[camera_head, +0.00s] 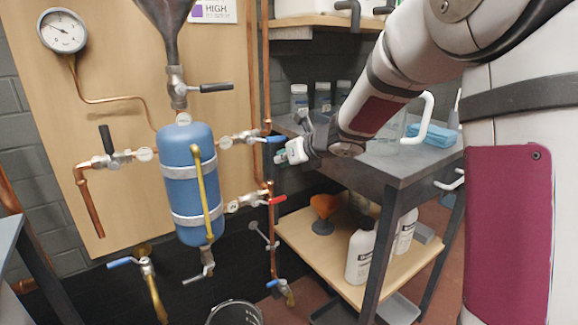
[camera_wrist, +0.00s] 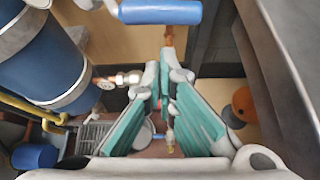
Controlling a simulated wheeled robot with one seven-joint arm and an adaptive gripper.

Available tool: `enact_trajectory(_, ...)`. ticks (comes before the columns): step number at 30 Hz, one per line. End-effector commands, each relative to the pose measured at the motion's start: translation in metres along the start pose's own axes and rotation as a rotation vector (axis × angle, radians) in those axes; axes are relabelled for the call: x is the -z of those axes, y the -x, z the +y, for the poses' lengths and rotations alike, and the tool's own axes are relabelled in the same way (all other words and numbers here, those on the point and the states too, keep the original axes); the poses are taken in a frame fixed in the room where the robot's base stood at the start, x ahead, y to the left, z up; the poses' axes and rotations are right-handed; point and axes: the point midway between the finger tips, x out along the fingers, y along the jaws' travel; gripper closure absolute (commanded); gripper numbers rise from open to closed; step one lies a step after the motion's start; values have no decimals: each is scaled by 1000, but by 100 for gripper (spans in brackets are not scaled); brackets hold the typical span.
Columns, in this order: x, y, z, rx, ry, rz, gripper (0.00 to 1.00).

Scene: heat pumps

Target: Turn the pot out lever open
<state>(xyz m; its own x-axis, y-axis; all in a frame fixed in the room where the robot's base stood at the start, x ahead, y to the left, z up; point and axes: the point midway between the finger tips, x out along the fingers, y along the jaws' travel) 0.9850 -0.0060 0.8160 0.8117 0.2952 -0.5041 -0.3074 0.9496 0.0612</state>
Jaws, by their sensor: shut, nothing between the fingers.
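The blue pot (camera_head: 187,185) hangs on the wooden board with several valves around it. At its upper right, a valve with a blue lever (camera_head: 275,139) points right, along its pipe. Below it is a valve with a red lever (camera_head: 278,200). I cannot read the tags, so I cannot tell which lever is the pot out. My gripper (camera_head: 281,158) is shut and empty, just below the blue lever's end. In the wrist view, my teal-padded fingers (camera_wrist: 165,78) have their tips close together, and the blue lever (camera_wrist: 160,12) lies beyond them at the top. Contact is not clear.
A grey cart (camera_head: 400,180) stands to the right, holding jars and a blue cloth (camera_head: 430,134). Its lower shelf holds an orange funnel (camera_head: 323,205) and white bottles (camera_head: 360,255). A vertical copper pipe (camera_head: 272,240) runs beside the board. A bucket (camera_head: 234,313) stands below.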

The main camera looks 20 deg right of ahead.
Motion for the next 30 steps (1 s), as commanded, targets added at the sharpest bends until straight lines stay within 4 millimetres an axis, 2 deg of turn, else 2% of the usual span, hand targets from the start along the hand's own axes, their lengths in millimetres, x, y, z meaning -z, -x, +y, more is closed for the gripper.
enact_trajectory(1,-7,3,0,-1,0,1,100)
enact_trajectory(6,-17,6,1,-2,0,2,100)
enact_trajectory(17,-18,6,1,-2,-1,2,100)
enact_trajectory(24,-30,12,0,45,81,1,100)
enact_trajectory(30,-32,13,0,46,82,-1,100)
